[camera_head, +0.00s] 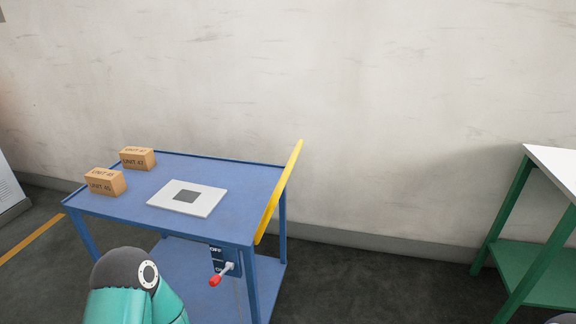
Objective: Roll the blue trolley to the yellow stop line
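The blue trolley (235,183) stands against the wall at the left and middle. A yellow bar (279,192) runs along its right end, with nothing of mine on it. A yellow line (32,240) lies on the dark floor to the left of the trolley, with floor showing between them. I take it to be the stop line. A teal and black part of my arm shows in front of the trolley at the bottom and hides some of its lower shelf. Neither gripper is in view.
Two brown boxes (105,182) (138,158) and a white plate with a grey square (208,202) lie on the trolley top. A red-tipped lever (216,280) sticks out of its front. A green-framed table (545,262) stands at right, with open floor between.

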